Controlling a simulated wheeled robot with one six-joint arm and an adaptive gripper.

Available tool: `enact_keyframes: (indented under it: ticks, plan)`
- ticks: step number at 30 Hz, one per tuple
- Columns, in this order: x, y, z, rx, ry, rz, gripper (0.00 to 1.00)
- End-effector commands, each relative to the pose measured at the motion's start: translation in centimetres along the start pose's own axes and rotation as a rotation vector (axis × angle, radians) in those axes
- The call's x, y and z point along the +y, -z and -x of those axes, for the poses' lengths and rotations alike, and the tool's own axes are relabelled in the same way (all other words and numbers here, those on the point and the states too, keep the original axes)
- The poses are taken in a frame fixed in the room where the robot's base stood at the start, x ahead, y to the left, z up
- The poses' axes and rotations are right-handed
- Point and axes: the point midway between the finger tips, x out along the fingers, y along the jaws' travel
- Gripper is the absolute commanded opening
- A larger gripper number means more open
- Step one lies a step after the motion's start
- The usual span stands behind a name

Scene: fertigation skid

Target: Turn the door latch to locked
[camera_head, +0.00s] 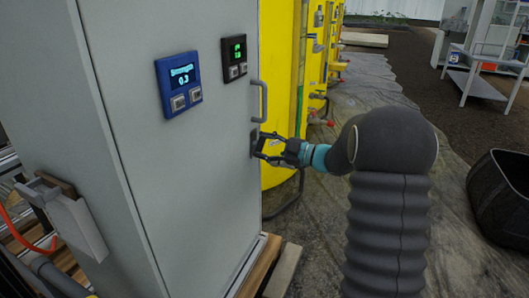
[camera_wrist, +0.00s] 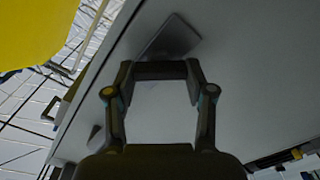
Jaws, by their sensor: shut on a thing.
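The grey cabinet door (camera_head: 190,170) fills the left half of the head view. The door latch (camera_head: 253,143) sits near the door's right edge, below the bar handle. My gripper (camera_head: 259,146) reaches it from the right and is shut on it.
The bar handle (camera_head: 260,100) stands out just above my gripper. A blue display (camera_head: 179,84) and a black display (camera_head: 234,58) are on the door. Yellow tanks (camera_head: 280,60) with valves stand behind. A black tub (camera_head: 500,195) is at the right; the floor between is mostly clear.

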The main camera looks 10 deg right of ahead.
Motion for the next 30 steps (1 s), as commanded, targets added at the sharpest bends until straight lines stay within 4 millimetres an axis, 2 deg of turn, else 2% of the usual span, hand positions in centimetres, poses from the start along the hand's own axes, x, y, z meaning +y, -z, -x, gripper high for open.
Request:
enact_keyframes:
  ticks: [18,30]
  plan:
    - [-0.19,-0.04,-0.02,0.0,-0.001,0.57,0.19]
    - [-0.28,-0.12,-0.01,-0.001,-0.001,0.805,0.19]
